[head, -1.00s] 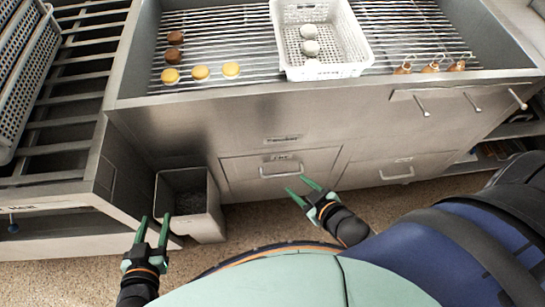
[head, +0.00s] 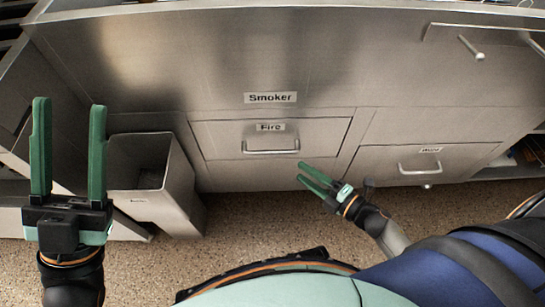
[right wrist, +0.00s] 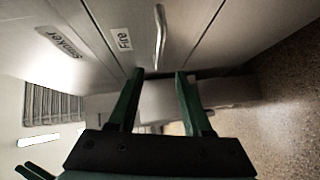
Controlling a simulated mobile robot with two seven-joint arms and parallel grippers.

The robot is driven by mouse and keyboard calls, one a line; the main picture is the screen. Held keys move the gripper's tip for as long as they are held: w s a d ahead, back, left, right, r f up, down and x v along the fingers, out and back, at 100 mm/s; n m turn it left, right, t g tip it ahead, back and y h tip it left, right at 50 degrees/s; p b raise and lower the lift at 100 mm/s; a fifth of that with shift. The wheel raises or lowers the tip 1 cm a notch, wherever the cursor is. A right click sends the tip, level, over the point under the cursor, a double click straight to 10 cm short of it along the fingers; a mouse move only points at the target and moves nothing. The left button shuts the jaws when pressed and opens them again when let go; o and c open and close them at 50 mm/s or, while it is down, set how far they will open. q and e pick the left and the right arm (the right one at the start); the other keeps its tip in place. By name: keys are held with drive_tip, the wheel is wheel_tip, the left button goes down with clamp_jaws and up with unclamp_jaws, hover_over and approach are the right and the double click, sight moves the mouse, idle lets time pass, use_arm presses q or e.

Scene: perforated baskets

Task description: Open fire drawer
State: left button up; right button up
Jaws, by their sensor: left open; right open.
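The fire drawer (head: 225,140) is a steel drawer front low in the smoker cabinet, with a "Fire" label (head: 270,127) and a bar handle (head: 271,151). It looks shut. In the right wrist view the handle (right wrist: 160,35) stands out from the front, ahead of the fingertips. My right gripper (head: 308,174) is open and empty, just below and to the right of the handle, apart from it. It also shows in the right wrist view (right wrist: 157,75). My left gripper (head: 69,105) is open and empty, raised in front of the bin at the left.
An open metal bin (head: 165,190) stands on the floor left of the fire drawer. A second drawer (head: 385,158) with a handle is to the right. A "Smoker" label (head: 270,98) is above. The speckled floor (head: 250,225) before the drawer is clear.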

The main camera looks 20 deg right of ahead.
sight(273, 152)
drive_tip(key=b+x, duration=0.2)
drive_tip(key=x, duration=1)
drive_tip(key=shift+w+b, duration=0.1)
drive_tip(key=shift+b, duration=0.2)
clamp_jaws()
idle(0.9)
